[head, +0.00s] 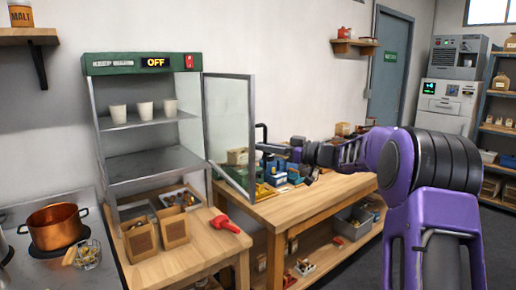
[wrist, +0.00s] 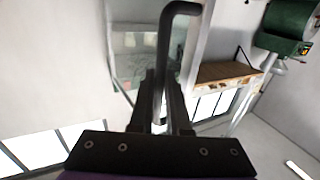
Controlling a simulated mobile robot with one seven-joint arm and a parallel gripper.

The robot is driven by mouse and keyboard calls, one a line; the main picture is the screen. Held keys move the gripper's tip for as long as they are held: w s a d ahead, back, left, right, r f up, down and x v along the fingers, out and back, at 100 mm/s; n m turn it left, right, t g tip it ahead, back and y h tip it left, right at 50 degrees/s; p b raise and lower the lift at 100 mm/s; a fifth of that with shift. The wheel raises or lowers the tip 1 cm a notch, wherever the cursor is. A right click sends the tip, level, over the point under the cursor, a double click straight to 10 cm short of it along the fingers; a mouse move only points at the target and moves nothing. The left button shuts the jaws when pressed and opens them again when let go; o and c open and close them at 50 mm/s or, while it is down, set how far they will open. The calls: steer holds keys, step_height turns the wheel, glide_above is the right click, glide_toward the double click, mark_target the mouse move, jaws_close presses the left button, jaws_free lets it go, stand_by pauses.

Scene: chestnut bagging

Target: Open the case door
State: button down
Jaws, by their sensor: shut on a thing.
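The warming case (head: 140,64) stands on the wooden counter in the head view, with a green top and an "OFF" display. Its glass door (head: 228,122) stands swung wide open, hinged on the case's right side. The dark door handle (head: 261,128) sticks out from the door's far side. My gripper (head: 268,147) reaches in from the right and is at the handle. In the wrist view, the two dark fingers (wrist: 160,98) are shut on the bent black handle (wrist: 171,42). The exact finger contact is partly hidden in the head view.
White cups (head: 145,108) stand on the case's upper shelf. Paper bags (head: 140,238) and a red-handled tool (head: 225,224) lie on the counter in front. A copper pot (head: 56,226) is on the stove at left. A workbench (head: 300,204) with several items lies under my arm.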

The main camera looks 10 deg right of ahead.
steer(key=shift+w+d+g, duration=0.3)
steer(key=shift+w+d, duration=0.05)
steer(key=shift+d, duration=0.25)
steer(key=shift+n, duration=0.3)
steer(key=c, duration=0.9)
jaws_free()
steer(key=v, duration=1.7)
steer(key=shift+d, duration=0.25)
steer(key=shift+f, duration=0.15)
